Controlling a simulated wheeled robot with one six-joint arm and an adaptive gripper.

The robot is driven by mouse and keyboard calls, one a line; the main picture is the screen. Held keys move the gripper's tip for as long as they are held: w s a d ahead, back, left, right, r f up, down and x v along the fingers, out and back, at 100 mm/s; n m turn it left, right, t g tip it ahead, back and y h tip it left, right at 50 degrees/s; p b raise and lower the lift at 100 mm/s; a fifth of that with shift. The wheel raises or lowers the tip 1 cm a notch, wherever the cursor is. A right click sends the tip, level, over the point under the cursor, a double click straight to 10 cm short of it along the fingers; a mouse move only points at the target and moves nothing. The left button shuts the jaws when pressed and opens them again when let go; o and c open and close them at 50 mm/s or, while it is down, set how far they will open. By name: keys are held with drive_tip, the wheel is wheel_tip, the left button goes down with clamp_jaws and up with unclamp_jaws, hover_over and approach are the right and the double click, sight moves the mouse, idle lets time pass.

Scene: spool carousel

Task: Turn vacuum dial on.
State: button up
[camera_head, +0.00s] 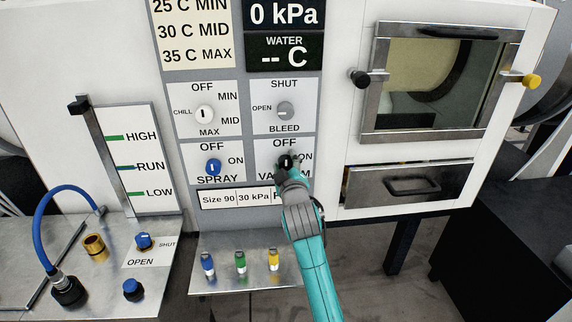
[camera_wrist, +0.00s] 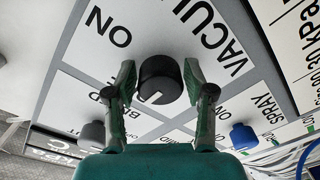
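The vacuum dial is a round black knob with a white pointer mark (camera_wrist: 160,80) in the wrist view. It also shows at my gripper's tip in the head view (camera_head: 287,161). Its mark points towards the OFF label in the head view; ON is to its right. My gripper (camera_wrist: 160,84) has one green-padded finger on each side of the dial. In the head view my gripper (camera_head: 288,172) covers part of the VACUUM label.
The grey bleed dial (camera_head: 285,111) is just above, and the blue spray dial (camera_head: 213,167) is to the left. A drawer with a dark handle (camera_head: 411,185) is at the right. A shelf with several coloured fittings (camera_head: 240,261) lies below.

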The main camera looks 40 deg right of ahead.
drive_tip(key=c, duration=0.6)
drive_tip(key=m, duration=0.5)
drive_tip(key=shift+f, duration=0.1)
drive_tip(key=m, duration=0.9)
drive_tip(key=shift+a+m+h, duration=0.1)
drive_tip(key=shift+m+h, duration=0.2)
drive_tip(key=shift+m, duration=1.8)
